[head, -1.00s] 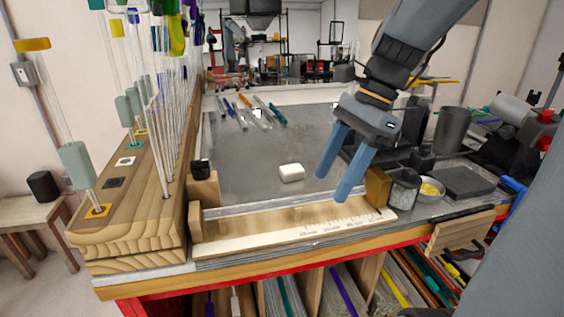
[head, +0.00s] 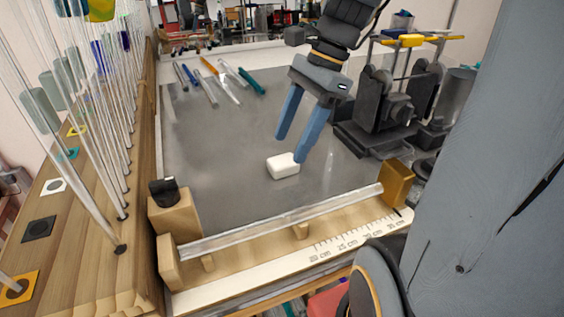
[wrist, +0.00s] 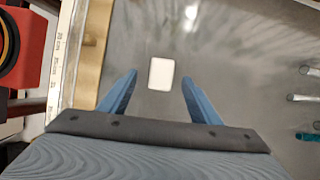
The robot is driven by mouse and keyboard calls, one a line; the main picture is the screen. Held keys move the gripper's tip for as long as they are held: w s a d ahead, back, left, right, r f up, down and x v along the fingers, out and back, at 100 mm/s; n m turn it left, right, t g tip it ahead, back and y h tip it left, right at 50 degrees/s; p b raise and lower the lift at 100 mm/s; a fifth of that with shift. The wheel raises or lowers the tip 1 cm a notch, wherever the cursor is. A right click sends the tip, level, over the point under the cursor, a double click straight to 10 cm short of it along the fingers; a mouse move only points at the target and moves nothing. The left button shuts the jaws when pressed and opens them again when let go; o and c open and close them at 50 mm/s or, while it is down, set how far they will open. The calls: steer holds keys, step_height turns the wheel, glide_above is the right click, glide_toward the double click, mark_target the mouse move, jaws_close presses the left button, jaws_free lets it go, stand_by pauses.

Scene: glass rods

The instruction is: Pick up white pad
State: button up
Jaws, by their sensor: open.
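The white pad (head: 283,166) is a small rounded block lying on the grey worktop (head: 230,195). My gripper (head: 289,148) has two blue fingers, spread apart and empty, with the tips close to the pad in the head view. In the wrist view the pad (wrist: 161,74) lies between the lines of the two fingers (wrist: 159,84) and a little beyond their tips. The gap between the fingers is wider than the pad. I cannot tell exactly how high the tips are above the worktop.
A clear glass rod (head: 285,221) rests on wooden supports along a ruler (head: 340,243) at the front. Upright glass rods stand in a wooden rack (head: 85,262) at left. Several coloured rods (head: 208,87) lie at the back. Black equipment (head: 395,105) stands at right.

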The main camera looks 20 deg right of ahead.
mark_target(285, 160)
steer(key=x, duration=0.2)
steer(key=p+x, duration=0.1)
steer(key=x, duration=0.1)
steer(key=shift+w+d+f, duration=0.1)
steer(key=shift+w+f, duration=0.05)
steer(key=shift+f, duration=0.3)
steer(key=shift+c, duration=0.4)
steer(key=c, duration=1)
